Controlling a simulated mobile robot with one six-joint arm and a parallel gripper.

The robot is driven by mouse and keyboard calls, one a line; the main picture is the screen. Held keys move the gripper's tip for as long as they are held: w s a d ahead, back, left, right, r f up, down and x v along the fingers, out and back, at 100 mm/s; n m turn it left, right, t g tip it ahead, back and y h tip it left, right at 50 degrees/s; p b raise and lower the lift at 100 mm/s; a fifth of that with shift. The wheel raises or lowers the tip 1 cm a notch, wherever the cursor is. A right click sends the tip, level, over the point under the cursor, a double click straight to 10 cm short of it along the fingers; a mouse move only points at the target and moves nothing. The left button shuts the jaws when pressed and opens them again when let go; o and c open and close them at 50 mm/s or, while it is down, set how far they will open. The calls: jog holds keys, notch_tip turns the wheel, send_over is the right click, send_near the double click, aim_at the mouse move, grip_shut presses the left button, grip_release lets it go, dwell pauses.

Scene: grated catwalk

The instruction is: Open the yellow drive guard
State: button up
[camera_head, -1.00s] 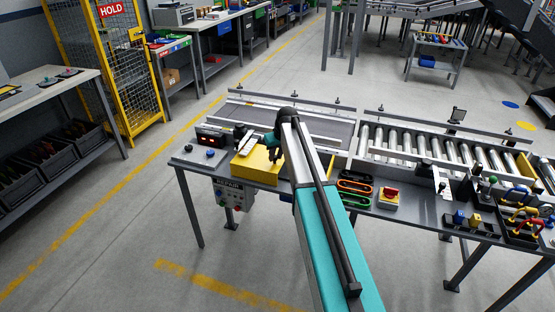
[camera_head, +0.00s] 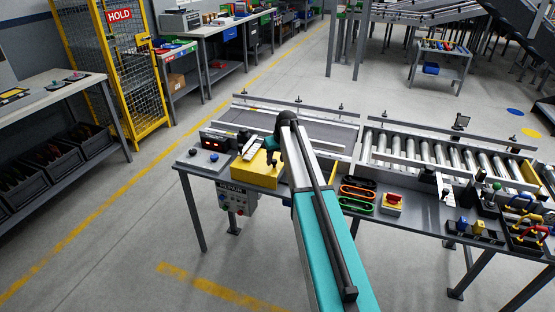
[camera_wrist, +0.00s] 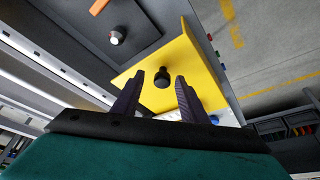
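The yellow drive guard (camera_head: 255,174) sits at the left part of the grey worktable, beside the belt. In the wrist view its yellow face (camera_wrist: 188,62) carries a round black knob (camera_wrist: 162,76). My gripper (camera_head: 272,157) is over the guard's right side in the head view, and my arm hides part of that area. In the wrist view my gripper (camera_wrist: 159,79) is open, with its two dark fingers on either side of the knob and visible gaps between. I cannot tell how deep the knob sits between them.
A roller conveyor (camera_head: 420,150) runs behind. A control box (camera_head: 237,200) hangs at the front.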

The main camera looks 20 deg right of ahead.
jog(key=shift+s+r, duration=0.15)
jog(key=shift+r, duration=0.2)
jog(key=b+v, duration=0.2)
jog(key=v, duration=1.1)
dwell(0.4)
jog(key=s+a+f+g, duration=0.2)
jog(key=s+a+f, duration=0.2)
jog(key=s+f, duration=0.55)
jog(key=s+a+f+g, duration=0.1)
jog(key=s+a+f, duration=0.35)
jog(key=f, duration=0.95)
jog(key=s+a+f+g, duration=0.25)
jog(key=s+f, duration=0.45)
jog(key=f, duration=0.5)
jog(key=s+a+f+g, duration=0.1)
jog(key=s+f, duration=0.4)
jog(key=s, duration=0.6)
jog(key=s+a+f+g, duration=0.2)
jog(key=s+f, duration=0.4)
jog(key=s, duration=0.6)
jog(key=s+a+f+g, duration=0.1)
jog(key=s+a+f, duration=0.2)
jog(key=s+f, duration=0.3)
jog(key=s, duration=0.5)
jog(key=shift+s+a+m+g, duration=0.2)
jog(key=shift+a+m+g, duration=0.15)
jog(key=shift+m, duration=0.05)
